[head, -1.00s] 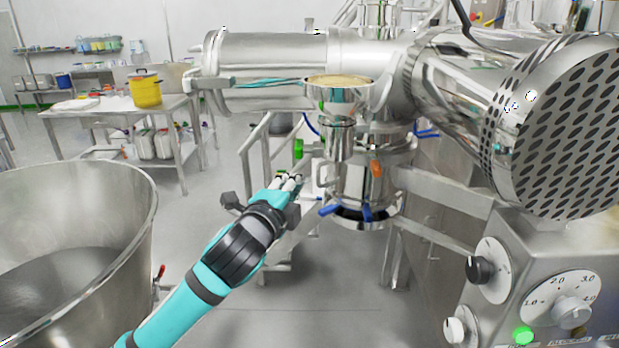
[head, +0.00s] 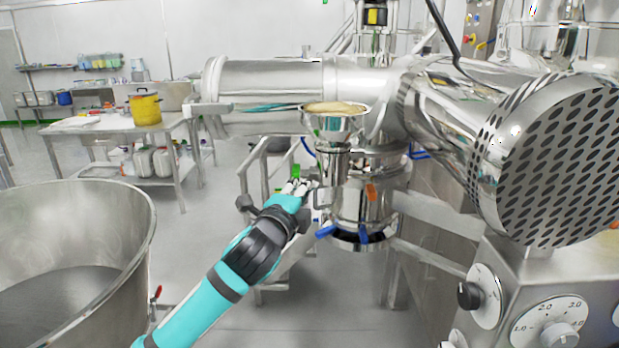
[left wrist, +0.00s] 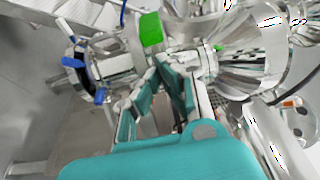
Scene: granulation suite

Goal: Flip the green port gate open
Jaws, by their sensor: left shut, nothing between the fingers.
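The green port gate (head: 295,171) shows as a small green tab at the left side of the steel port fitting under the funnel. In the left wrist view the green gate (left wrist: 151,30) is just past the fingertips. My left gripper (head: 302,186) is shut and empty, its fingertips just below the green gate. In the left wrist view the left gripper (left wrist: 166,64) has its fingers angled together toward the fitting; I cannot tell whether they touch the gate. My right gripper is not in view.
A funnel (head: 335,122) of pale powder stands above the steel vessel, which has blue clamps (head: 327,231) and an orange tab (head: 371,192). A large steel bowl (head: 140,235) stands at left. A perforated drum (head: 560,165) and a dial panel (head: 545,300) fill the right.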

